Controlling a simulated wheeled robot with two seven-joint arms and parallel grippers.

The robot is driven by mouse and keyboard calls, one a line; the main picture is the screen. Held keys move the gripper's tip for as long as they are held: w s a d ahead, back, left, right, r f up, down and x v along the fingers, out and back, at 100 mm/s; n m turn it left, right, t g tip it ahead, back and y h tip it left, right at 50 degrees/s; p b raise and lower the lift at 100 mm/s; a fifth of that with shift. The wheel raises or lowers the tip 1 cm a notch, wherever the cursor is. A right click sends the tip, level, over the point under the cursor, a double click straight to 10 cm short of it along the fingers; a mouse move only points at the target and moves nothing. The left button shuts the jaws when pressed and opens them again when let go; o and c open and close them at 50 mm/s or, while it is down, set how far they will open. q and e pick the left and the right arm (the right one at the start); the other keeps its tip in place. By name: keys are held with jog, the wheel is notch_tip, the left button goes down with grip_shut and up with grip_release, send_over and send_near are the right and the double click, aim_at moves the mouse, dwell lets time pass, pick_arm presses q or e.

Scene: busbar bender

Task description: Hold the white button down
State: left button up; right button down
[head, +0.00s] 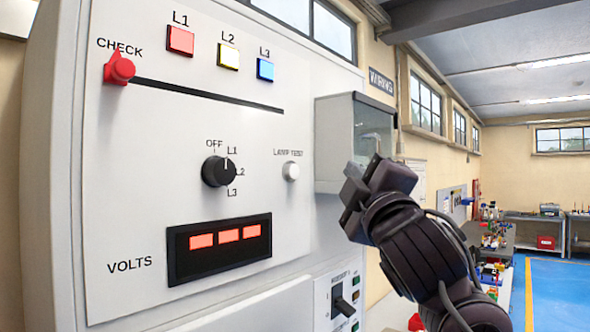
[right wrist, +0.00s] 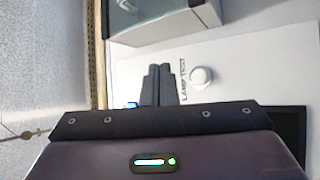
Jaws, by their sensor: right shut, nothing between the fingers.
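The white button (head: 290,171) is a small round knob under the words LAMP TEST on the light grey panel (head: 130,215). It also shows in the right wrist view, where the white button (right wrist: 201,76) sits right of my fingers. My right gripper (head: 362,182) is to the right of the button in the head view, apart from it. In the right wrist view, the fingers of my right gripper (right wrist: 159,85) are together with nothing between them. My left gripper is not in view.
A clear-fronted box (head: 345,140) juts from the panel's right side, close behind my right gripper. A black rotary switch (head: 218,171) and a lit VOLTS display (head: 219,248) are left of the button. A slider with a red knob (head: 119,68) and coloured lamps are above.

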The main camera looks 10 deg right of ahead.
aim_at(298, 167)
jog(key=shift+w+f, duration=0.1)
jog(key=w+a+b, duration=0.2)
jog(key=w+a, duration=0.3)
jog(key=w, duration=0.2)
jog(key=shift+a, duration=0.25)
dwell(2.2)
jog(key=shift+w+a, duration=0.25)
jog(key=shift+w+a+b, duration=0.3)
jog(key=shift+w, duration=0.05)
dwell(2.3)
